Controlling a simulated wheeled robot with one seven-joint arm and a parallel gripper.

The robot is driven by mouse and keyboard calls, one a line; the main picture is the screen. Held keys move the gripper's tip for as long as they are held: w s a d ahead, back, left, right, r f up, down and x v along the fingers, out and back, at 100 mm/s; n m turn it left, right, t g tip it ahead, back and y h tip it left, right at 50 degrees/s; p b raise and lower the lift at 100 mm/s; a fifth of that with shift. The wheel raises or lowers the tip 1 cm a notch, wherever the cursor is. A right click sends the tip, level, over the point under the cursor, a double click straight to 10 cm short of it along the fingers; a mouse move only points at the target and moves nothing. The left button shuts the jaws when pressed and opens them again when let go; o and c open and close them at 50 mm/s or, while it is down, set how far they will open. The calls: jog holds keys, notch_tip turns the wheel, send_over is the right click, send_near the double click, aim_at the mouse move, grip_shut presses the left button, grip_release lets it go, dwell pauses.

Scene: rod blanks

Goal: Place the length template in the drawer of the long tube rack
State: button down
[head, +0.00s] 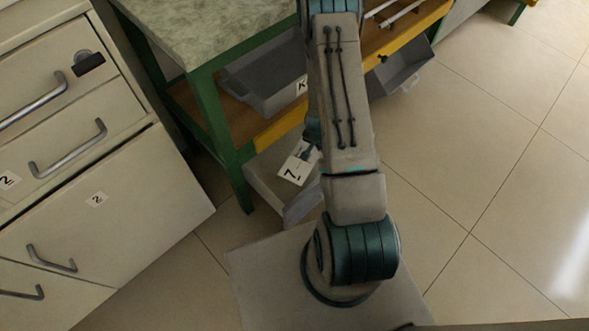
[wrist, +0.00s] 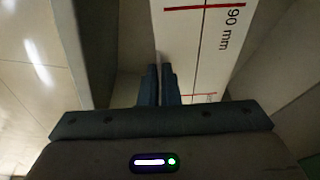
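The length template (wrist: 207,50) is a white strip with red lines and "90 mm" printed on it, in the wrist view. My gripper (wrist: 162,84) has its two dark fingers close together at the template's left edge, with the thin edge between them; they look shut on it. Grey walls (wrist: 88,45) rise on both sides. In the head view my gripper (head: 310,150) is mostly hidden by my arm, near a grey bin (head: 265,190) labelled 7; the template cannot be made out there. A grey open drawer (head: 405,75) sits under the yellow-edged shelf.
A green-framed table (head: 215,30) with a marbled top has a grey bin (head: 262,85) labelled K on its lower shelf. Pale rods (head: 400,15) lie at the top. A beige drawer cabinet (head: 150,190) stands at left. The tiled floor (head: 490,150) at right is clear.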

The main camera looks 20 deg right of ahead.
aim_at(311, 158)
jog(key=shift+n, duration=0.5)
jog(key=f, duration=0.1)
jog(key=w+a+f+b, duration=0.1)
jog(key=f, duration=0.1)
jog(key=f+b, duration=0.1)
jog(key=shift+w+a+f, duration=0.2)
jog(key=shift+a+f, duration=0.05)
jog(key=shift+a, duration=0.15)
jog(key=shift+f+b, duration=0.3)
jog(key=shift+b, duration=0.1)
notch_tip(311, 158, down, 9)
jog(key=b, duration=0.4)
jog(key=shift+f, duration=0.15)
jog(key=shift+f, duration=0.15)
jog(key=c, duration=1.6)
grip_release()
jog(key=shift+c, duration=0.2)
jog(key=p+v, duration=0.4)
jog(key=v, duration=0.8)
jog(key=shift+p, duration=0.4)
